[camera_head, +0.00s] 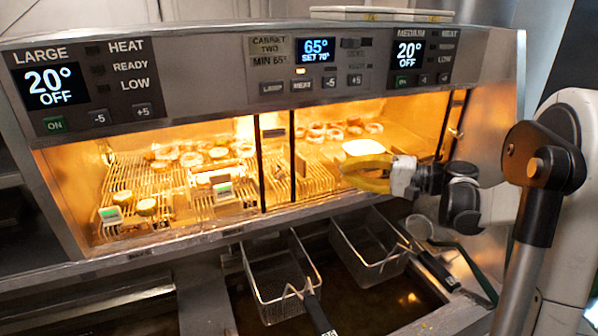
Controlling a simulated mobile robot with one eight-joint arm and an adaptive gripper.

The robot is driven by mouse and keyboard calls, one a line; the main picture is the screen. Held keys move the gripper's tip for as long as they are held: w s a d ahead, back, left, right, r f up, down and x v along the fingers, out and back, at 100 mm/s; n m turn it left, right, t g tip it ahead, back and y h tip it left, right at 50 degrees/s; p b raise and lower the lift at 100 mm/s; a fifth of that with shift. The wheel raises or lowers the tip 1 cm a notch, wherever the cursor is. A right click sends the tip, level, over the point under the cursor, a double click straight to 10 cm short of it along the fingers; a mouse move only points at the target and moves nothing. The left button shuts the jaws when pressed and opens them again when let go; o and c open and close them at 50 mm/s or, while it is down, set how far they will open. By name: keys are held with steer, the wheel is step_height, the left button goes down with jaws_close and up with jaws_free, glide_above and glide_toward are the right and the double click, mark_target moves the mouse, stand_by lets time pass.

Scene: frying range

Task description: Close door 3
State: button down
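The heated cabinet (150,238) has a wide, brightly lit glass front below its control panels. Dark upright door edges show near its middle (260,165) and (292,157), and another dark upright (445,125) stands near its right end. No door number is legible, so I cannot tell which is door 3 or how far each door is open. My gripper (345,172), with yellow fingers, is in front of the right part of the cabinet, pointing left. I cannot make out a gap between its fingertips or contact with a door. It hides part of the cabinet's lower right front.
Food lies on wire racks (180,185) inside the cabinet. Two wire fry baskets (280,272) and (368,245) sit below, over the fryer well, with handles sticking out. A round strainer (419,227) lies at the right. A pale slab (380,14) rests on top.

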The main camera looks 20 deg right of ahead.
glide_toward(285, 169)
steer(key=w+a, duration=0.1)
steer(key=w, duration=0.1)
steer(key=w+a, duration=0.1)
steer(key=w, duration=0.1)
steer(key=shift+a+f, duration=0.2)
steer(key=shift+s+a+f, duration=0.1)
steer(key=shift+a, duration=0.5)
steer(key=shift+s+a+f, duration=0.1)
steer(key=shift+a, duration=0.5)
steer(key=shift+a+f, duration=0.1)
steer(key=shift+a, duration=0.5)
steer(key=shift+s, duration=0.1)
steer(key=s+a+b, duration=0.2)
steer(key=s+a, duration=0.1)
steer(key=a, duration=1.9)
steer(key=s+a+b, duration=0.2)
steer(key=s+a, duration=0.1)
steer(key=a, duration=1.9)
